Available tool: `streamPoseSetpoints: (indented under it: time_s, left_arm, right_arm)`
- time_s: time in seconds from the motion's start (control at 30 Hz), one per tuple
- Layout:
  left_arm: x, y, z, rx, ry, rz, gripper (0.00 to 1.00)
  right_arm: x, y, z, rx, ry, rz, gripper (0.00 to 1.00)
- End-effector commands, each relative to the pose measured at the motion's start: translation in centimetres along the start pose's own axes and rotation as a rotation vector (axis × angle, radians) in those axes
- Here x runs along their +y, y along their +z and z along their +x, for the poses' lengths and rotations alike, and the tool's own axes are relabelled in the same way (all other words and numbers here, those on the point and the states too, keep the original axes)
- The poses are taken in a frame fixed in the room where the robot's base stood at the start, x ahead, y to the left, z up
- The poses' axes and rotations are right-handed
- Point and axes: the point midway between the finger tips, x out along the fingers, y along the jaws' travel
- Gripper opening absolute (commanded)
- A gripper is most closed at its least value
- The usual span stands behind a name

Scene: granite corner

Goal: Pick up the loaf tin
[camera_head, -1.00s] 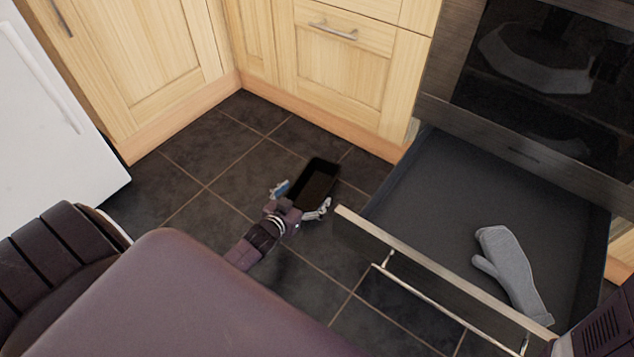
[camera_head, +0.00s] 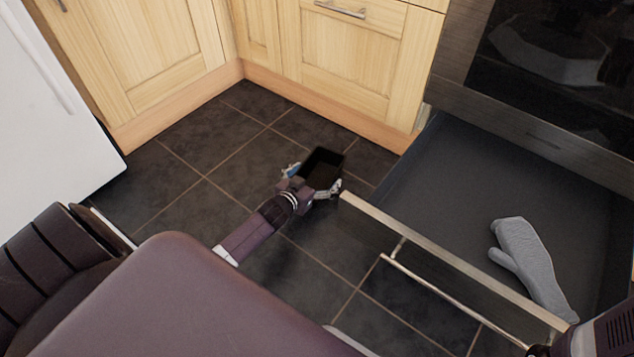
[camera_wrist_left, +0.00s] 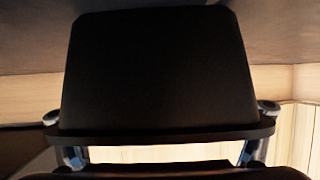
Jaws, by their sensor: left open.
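The loaf tin (camera_head: 322,166) is a dark rectangular tin low over the tiled floor, left of the open drawer. My left gripper (camera_head: 313,184) is open, with one finger at each side of the tin's near end. In the left wrist view the tin (camera_wrist_left: 160,75) fills the middle, dark and close. Its rim lies across the front, and the left gripper's fingertips (camera_wrist_left: 165,150) show at both ends of it. I cannot tell whether they touch it.
An open drawer (camera_head: 440,190) under the oven (camera_head: 560,60) holds a grey oven mitt (camera_head: 530,265). Its front panel and bar handle (camera_head: 450,305) stick out right of the tin. Wooden cabinets (camera_head: 350,60) stand behind and a white appliance (camera_head: 50,130) at left. The tiled floor (camera_head: 200,160) left of the tin is clear.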

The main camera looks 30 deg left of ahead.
Motion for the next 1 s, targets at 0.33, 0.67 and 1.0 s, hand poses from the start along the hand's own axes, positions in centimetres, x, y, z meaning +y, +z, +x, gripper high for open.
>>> streamPoseSetpoints:
  time_s: [0.33,0.67,1.0]
  left_arm:
    - [0.0,0.0,0.0,0.0,0.0,0.0,0.66]
    - [0.0,-0.2,0.0,0.003,0.001,0.0,0.39]
    - [0.0,-1.1,-0.4,0.003,0.001,0.0,0.39]
  right_arm:
    - [0.0,0.0,0.1,0.0,0.0,0.0,0.96]
    - [0.0,0.1,0.1,0.0,0.0,0.0,0.96]
    - [0.2,0.3,0.8,-0.001,0.0,0.0,0.96]
